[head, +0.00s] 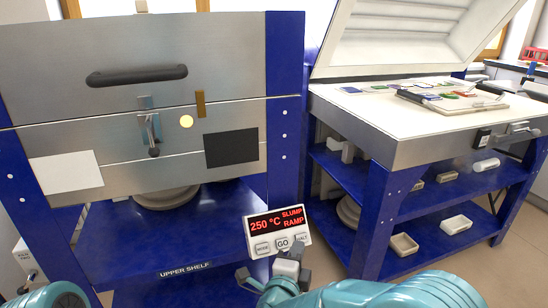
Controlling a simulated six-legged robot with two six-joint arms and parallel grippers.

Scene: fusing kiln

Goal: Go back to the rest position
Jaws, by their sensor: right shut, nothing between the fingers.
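My right gripper (286,266) is at the bottom centre, shut and empty, just below the kiln's control box (280,232) in the picture. I cannot tell whether it touches the box. The box's red display reads 250 °C, SLUMP, RAMP, with a row of buttons under it that includes GO. My right arm comes in from the lower right. Part of my left arm shows at the bottom left corner; its gripper is not clearly seen.
The closed kiln (100,50) with a dark handle (137,75) and a latch (150,134) stands ahead on a blue frame. Its upper shelf (215,225) is below. At the right, a second kiln with a raised lid (410,38) has a white worktop (350,105).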

